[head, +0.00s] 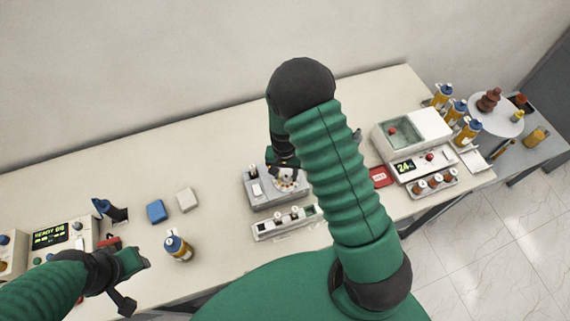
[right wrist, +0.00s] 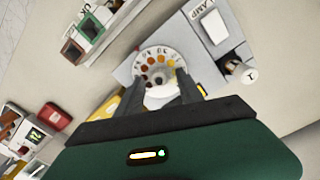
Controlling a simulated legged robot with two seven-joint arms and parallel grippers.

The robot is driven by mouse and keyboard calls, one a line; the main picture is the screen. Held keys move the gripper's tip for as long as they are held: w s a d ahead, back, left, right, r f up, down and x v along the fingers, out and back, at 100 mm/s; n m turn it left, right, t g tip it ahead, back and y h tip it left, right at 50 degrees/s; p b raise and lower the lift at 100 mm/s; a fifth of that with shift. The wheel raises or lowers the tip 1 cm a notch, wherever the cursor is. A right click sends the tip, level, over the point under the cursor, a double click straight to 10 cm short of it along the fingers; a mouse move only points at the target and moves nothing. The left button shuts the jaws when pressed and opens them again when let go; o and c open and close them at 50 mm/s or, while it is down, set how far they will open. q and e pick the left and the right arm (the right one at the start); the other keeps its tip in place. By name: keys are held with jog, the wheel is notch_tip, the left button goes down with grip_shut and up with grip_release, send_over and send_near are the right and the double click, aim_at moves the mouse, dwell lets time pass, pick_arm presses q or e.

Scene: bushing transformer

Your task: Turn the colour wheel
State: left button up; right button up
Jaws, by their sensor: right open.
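The colour wheel is a pale disc with a ring of yellow to dark red spots, on a grey comparator box (head: 262,190). In the right wrist view the wheel (right wrist: 156,60) faces me, with its small central knob (right wrist: 158,80) between the fingertips. My right gripper (right wrist: 162,82) is open, one finger on each side of the knob; I cannot tell whether they touch it. In the head view the right gripper (head: 286,170) is over the wheel (head: 290,183) and partly hides it. My left gripper (head: 133,284) is at the lower left, away from the wheel; its jaws are unclear.
A rack of small vials (head: 287,222) stands in front of the box. A blue block (head: 156,211), a white block (head: 187,199) and a blue-capped bottle (head: 178,247) are left. A tester with a display (head: 410,165) and a red card (head: 380,177) are right.

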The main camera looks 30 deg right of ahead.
notch_tip(320, 180, up, 16)
jog(key=b, duration=0.2)
jog(key=shift+w+a, duration=0.15)
jog(key=shift+w, duration=0.05)
jog(key=shift+r, duration=0.1)
jog(key=s+d+m+y+p, duration=0.3)
jog(key=s+m+p, duration=0.1)
jog(key=m, duration=0.6)
jog(key=m+t+y+p, duration=0.1)
jog(key=m+t+p, duration=0.15)
jog(key=m, duration=0.45)
send_near(285, 175)
jog(key=x, duration=0.8)
jog(key=shift+s, duration=0.3)
jog(key=shift+w+d+f, duration=0.1)
jog(key=shift+d+f, duration=0.05)
jog(key=shift+f, duration=0.3)
jog(key=shift+a+r, duration=0.1)
jog(key=shift+a, duration=0.1)
grip_shut()
